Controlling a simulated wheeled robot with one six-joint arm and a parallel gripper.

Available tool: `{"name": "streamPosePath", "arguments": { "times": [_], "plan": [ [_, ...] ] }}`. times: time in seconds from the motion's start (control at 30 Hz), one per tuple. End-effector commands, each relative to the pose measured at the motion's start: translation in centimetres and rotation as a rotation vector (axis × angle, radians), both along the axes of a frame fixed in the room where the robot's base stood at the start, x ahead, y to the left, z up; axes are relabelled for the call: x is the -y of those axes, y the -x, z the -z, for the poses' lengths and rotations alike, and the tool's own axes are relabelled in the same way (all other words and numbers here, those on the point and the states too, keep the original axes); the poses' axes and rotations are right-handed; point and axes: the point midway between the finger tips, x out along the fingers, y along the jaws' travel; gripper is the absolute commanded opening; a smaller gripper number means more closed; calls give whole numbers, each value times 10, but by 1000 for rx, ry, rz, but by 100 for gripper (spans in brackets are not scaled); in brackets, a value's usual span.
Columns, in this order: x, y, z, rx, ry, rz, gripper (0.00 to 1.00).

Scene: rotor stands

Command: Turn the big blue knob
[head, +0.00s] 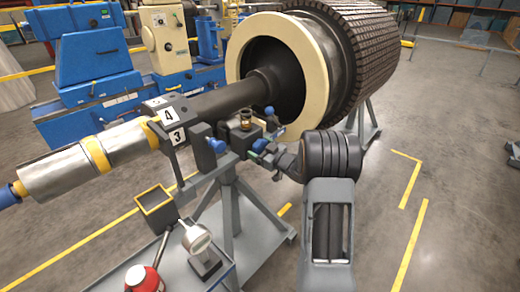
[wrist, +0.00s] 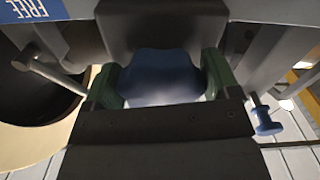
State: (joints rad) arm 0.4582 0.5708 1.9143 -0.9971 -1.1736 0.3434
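The big blue knob (wrist: 160,75) is lobed and fills the middle of the wrist view, in front of a dark grey block. My gripper (wrist: 162,80) has its two green fingertips on either side of it, and both appear to touch its sides. The knob's lower part is hidden by the dark gripper body. In the head view my gripper (head: 262,153) is at the rotor stand, just below a brass fitting, and the hold itself is too small to make out.
A smaller blue handle (wrist: 265,120) sits right of the fingers in the wrist view. Another blue knob (head: 217,145) is on the stand's near side. The shaft (head: 222,100) and cream-rimmed rotor (head: 308,75) stand close behind. A cart with a dial gauge (head: 197,240) is front left.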

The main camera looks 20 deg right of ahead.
Motion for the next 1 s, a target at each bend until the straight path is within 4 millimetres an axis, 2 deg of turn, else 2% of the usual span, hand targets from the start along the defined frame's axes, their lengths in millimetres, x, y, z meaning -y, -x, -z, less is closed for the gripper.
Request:
{"name": "streamPosePath", "arguments": {
  "times": [0.03, 0.2, 0.4, 0.53, 1.0],
  "plan": [
    [0, 0, 0, 0, 0, 0, 87],
    [0, 0, 0, 1, 1, 0, 100],
    [0, 0, 0, 1, 1, 0, 100],
    [5, 8, 0, 1, 2, 2, 100],
    [42, 90, -1, 1, 1, 5, 100]
  ]
}}
